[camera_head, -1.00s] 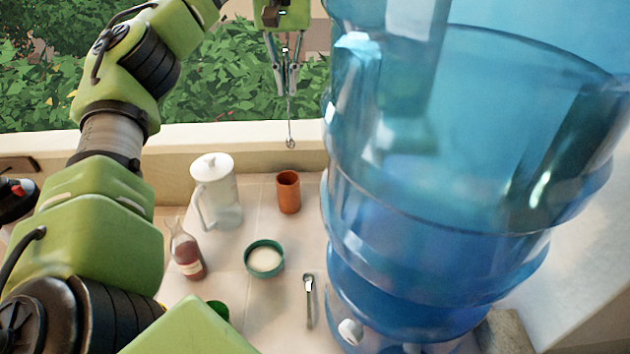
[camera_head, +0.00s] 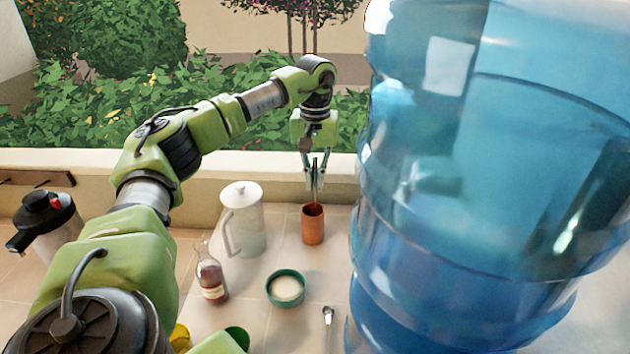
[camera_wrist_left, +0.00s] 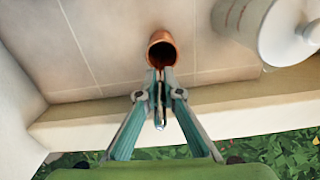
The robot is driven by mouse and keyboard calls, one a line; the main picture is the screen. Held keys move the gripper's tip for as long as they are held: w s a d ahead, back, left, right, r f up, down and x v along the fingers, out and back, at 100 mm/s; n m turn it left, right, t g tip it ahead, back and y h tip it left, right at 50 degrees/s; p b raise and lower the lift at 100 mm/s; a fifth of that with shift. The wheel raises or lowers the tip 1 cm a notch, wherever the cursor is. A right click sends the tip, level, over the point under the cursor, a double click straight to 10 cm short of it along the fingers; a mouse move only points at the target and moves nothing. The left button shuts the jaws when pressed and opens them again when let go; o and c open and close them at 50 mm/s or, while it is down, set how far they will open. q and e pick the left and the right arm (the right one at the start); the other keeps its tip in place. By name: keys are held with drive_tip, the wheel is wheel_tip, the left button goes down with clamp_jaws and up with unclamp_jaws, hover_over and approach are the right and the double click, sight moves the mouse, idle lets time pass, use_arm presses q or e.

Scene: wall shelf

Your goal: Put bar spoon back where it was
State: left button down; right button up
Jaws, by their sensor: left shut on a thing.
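My left gripper (camera_head: 315,183) is upright above the copper-coloured cup (camera_head: 313,229), pointing down. It is shut on the thin bar spoon (camera_head: 315,196), whose shaft runs down between the fingers to the cup's mouth. The lower end of the spoon is hidden, and I cannot tell how deep it reaches into the cup. In the left wrist view the cup (camera_wrist_left: 161,52) opens just beyond the fingertips (camera_wrist_left: 158,78), with the shaft between them. My right gripper is not in view.
A white lidded pitcher (camera_head: 243,226) stands left of the cup. A dark red bottle (camera_head: 211,278), a green bowl (camera_head: 286,301) and a small spoon (camera_head: 328,318) are nearer. A large blue water jug (camera_head: 450,250) blocks the right. A low wall (camera_head: 250,168) runs behind.

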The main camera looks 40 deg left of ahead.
use_arm(q)
drive_tip(key=shift+f, duration=0.55)
drive_tip(key=shift+w+f, duration=0.15)
drive_tip(key=shift+f, duration=0.2)
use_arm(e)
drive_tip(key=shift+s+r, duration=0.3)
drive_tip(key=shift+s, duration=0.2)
use_arm(q)
drive_tip(key=c, duration=2.2)
unclamp_jaws()
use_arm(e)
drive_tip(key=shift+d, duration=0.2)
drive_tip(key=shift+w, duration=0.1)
